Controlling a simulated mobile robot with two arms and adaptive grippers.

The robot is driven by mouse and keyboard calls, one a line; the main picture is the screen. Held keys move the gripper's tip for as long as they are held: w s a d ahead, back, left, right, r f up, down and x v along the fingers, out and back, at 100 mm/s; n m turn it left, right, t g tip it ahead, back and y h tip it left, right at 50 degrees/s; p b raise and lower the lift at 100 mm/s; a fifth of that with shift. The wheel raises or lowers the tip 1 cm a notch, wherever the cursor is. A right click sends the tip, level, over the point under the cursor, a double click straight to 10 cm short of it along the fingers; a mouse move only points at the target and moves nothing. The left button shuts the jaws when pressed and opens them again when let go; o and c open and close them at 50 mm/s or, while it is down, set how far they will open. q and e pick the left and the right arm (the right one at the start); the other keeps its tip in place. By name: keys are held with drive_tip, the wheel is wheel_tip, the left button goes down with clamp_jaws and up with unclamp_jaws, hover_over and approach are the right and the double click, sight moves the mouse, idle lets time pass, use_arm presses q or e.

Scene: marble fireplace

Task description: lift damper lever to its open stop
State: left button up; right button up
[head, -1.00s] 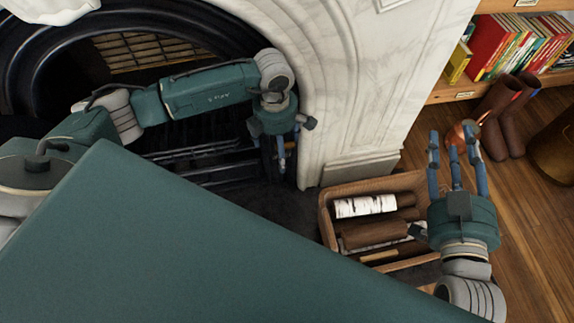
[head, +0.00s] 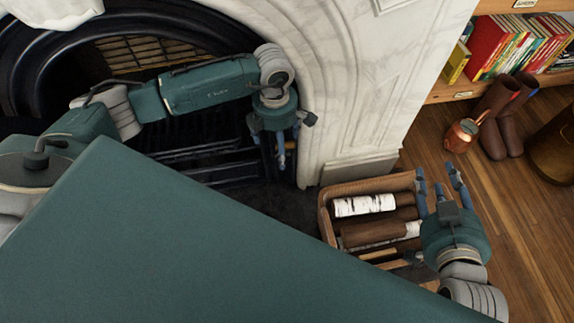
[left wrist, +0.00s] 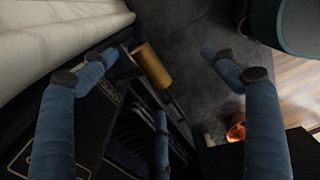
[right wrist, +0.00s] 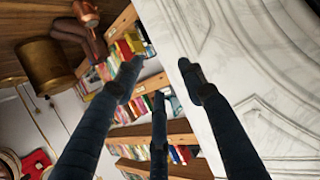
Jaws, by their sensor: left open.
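A brass-coloured cylindrical grip (left wrist: 152,66) on a dark bar, apparently the damper lever, shows in the left wrist view beside the black fireplace front. My left gripper (left wrist: 165,85) is open, with the grip between its spread fingers and nothing visibly touching it. In the head view my left gripper (head: 280,158) hangs in front of the fireplace opening (head: 200,135) and hides most of the lever area. My right gripper (head: 438,180) is open and empty beside the log box. In the right wrist view its fingers (right wrist: 160,85) are spread, with nothing between them.
A wooden box (head: 328,225) of logs stands right of the hearth, close to my right gripper. A copper vessel (head: 461,136), brown boots (head: 507,135) and a bookshelf (head: 455,92) are farther right. The white marble surround (head: 345,100) rises beside my left gripper.

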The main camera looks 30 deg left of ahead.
use_arm(q)
drive_tip(key=shift+r+p, duration=0.3)
drive_tip(key=shift+r, duration=0.5)
drive_tip(key=shift+r+p, duration=0.1)
drive_tip(key=shift+p, duration=0.2)
drive_tip(key=shift+r+p, duration=0.3)
drive_tip(key=shift+r, duration=0.35)
drive_tip(key=shift+r+p, duration=0.35)
drive_tip(key=shift+p, duration=0.1)
drive_tip(key=shift+r+p, duration=0.3)
drive_tip(key=shift+r, duration=0.5)
use_arm(e)
drive_tip(key=s+d+f+g+h, duration=0.1)
drive_tip(key=s+d+f+g, duration=0.2)
drive_tip(key=s+f+g, duration=0.2)
drive_tip(key=s+d+f+g+h, duration=0.1)
drive_tip(key=s+d+f+g, duration=0.2)
drive_tip(key=s, duration=0.9)
wheel_tip(320, 180, down, 4)
drive_tip(key=shift+s+d+r+m+g+h, duration=0.15)
drive_tip(key=shift+s+d+m+g+h, duration=0.15)
drive_tip(key=shift+g, duration=0.6)
drive_tip(key=shift+w+a, duration=0.1)
